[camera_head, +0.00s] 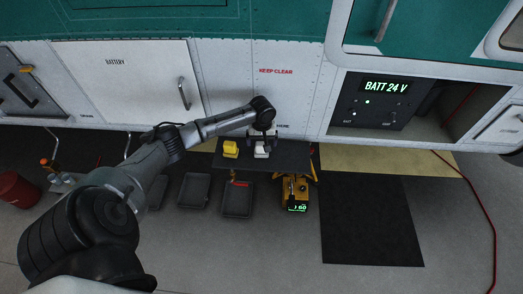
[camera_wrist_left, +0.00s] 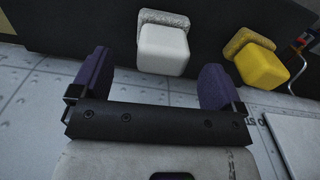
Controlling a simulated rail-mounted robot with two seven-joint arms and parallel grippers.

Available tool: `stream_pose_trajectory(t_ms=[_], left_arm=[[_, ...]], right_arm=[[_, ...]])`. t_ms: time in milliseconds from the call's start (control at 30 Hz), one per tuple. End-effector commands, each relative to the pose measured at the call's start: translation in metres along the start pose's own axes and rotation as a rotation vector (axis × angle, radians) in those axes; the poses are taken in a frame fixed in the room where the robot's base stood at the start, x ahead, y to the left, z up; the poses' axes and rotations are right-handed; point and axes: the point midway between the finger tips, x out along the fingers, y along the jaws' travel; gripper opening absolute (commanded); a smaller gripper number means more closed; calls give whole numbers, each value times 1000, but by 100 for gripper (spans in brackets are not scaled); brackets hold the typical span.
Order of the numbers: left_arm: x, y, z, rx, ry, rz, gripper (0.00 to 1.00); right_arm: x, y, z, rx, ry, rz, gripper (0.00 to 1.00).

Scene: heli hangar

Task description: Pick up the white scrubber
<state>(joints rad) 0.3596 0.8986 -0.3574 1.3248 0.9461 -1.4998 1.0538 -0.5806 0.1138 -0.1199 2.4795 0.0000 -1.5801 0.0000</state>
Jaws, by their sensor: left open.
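The white scrubber (camera_head: 262,151) sits on a dark surface (camera_head: 290,154) below the white panel. In the left wrist view the white scrubber (camera_wrist_left: 163,48) is a white block with a rough greyish pad on one side. My left gripper (camera_head: 262,138) is at the scrubber and partly overlaps it. My right gripper is not in view.
A yellow scrubber (camera_head: 230,149) stands just left of the white one. Dark trays (camera_head: 238,200) and a yellow device (camera_head: 295,192) are in front. The panel (camera_head: 300,90) rises close behind. A black mat (camera_head: 368,215) lies clear at right; a red cable (camera_head: 490,215) runs beyond it.

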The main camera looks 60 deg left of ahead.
Motion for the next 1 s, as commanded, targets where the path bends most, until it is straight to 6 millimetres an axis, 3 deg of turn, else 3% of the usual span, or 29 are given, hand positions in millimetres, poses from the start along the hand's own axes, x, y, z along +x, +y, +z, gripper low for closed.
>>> stream_pose_trajectory(t_ms=[400, 700, 1000], left_arm=[[46, -2, 0, 1, 0, -1, 94], [50, -2, 0, 1, 0, 0, 93], [50, -2, 0, 1, 1, -1, 64]], right_arm=[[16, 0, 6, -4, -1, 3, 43], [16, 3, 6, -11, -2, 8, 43], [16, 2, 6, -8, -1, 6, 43]])
